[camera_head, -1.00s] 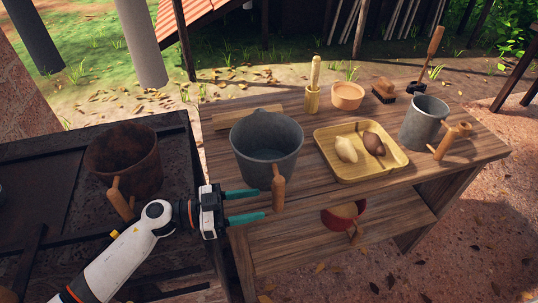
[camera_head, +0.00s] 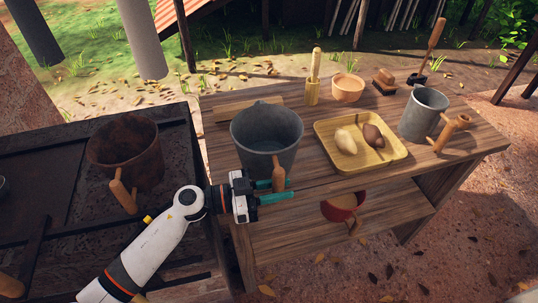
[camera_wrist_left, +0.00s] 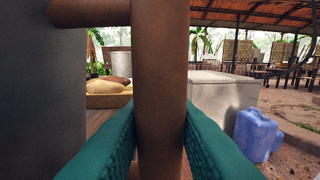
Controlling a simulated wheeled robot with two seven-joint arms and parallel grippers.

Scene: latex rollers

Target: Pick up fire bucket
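A large grey metal bucket (camera_head: 266,128) stands upright at the left end of the wooden table, its upright wooden handle (camera_head: 279,174) at its front. My left gripper (camera_head: 284,188) has its teal fingers on both sides of that handle. The wrist view shows the handle (camera_wrist_left: 160,80) filling the gap, with the fingers apparently shut on it. The bucket's grey wall (camera_wrist_left: 45,85) is at the left there. A rusty brown bucket (camera_head: 125,150) with a wooden handle stands on the dark bench at left. Which bucket the task calls the fire bucket is not marked. My right gripper is out of view.
On the table (camera_head: 310,185) are a wooden tray (camera_head: 388,160) with two lumps, a smaller grey bucket (camera_head: 424,115), a wooden bowl (camera_head: 348,89) and brushes. A red bowl (camera_head: 343,205) sits on the lower shelf. A dark bench (camera_head: 40,150) is at left.

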